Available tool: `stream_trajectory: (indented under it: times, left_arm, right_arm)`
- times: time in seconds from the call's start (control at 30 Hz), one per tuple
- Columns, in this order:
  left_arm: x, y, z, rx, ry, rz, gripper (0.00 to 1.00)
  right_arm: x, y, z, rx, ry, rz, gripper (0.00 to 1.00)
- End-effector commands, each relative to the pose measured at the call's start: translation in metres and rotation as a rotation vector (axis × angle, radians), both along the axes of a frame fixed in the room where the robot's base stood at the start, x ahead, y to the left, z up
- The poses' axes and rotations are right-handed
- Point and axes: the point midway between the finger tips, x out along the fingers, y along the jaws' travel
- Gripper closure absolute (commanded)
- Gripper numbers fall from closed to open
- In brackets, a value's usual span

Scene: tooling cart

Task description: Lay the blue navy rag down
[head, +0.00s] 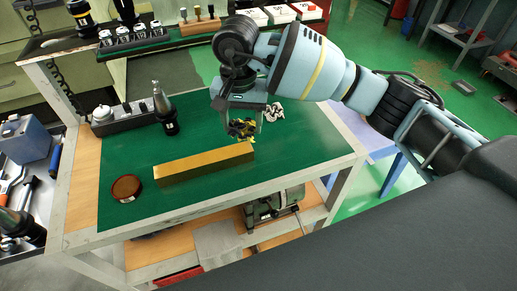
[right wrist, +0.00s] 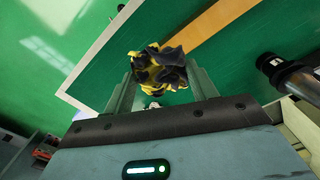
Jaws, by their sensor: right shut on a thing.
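A crumpled rag in dark navy and yellow (head: 241,130) is between the fingers of my right gripper (head: 243,126) in the head view, over the right part of the green cart top (head: 215,190). The right wrist view also shows the rag (right wrist: 157,68), bunched between the two fingers. My right gripper is shut on it and points down. I cannot tell whether the rag touches the top. My left gripper is not in view.
A long brass-coloured bar (head: 205,164) and a round brown dish (head: 126,188) lie on the cart top. A tool holder (head: 161,100) stands at the back left. The right front of the top is clear.

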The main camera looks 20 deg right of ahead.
Motion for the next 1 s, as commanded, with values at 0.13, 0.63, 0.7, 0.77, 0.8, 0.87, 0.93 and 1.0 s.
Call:
stream_trajectory:
  times: [0.13, 0.63, 0.7, 0.77, 0.8, 0.87, 0.93, 1.0]
  left_arm:
    - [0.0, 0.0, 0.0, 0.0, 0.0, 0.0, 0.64]
    - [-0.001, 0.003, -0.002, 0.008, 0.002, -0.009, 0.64]
    - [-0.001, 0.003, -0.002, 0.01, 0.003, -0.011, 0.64]
    - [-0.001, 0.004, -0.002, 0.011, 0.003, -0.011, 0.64]
    - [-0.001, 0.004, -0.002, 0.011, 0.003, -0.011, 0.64]
    - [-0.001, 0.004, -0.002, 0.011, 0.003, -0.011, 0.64]
    - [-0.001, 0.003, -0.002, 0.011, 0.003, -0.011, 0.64]
    - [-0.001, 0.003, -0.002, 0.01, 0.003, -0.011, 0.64]
  right_arm:
    - [0.0, 0.0, 0.0, 0.0, 0.0, 0.0, 0.61]
    - [-0.023, -0.023, -0.013, 0.0, -0.005, 0.099, 0.61]
    - [-0.038, -0.035, -0.02, 0.001, -0.007, 0.163, 0.61]
    - [-0.053, -0.046, -0.026, 0.001, -0.008, 0.22, 0.61]
    - [-0.063, -0.052, -0.029, 0.0, -0.007, 0.257, 0.61]
    - [-0.077, -0.061, -0.034, -0.001, -0.007, 0.31, 0.61]
    - [-0.092, -0.069, -0.038, 0.0, -0.006, 0.364, 0.61]
    - [-0.105, -0.075, -0.041, -0.001, -0.003, 0.407, 0.61]
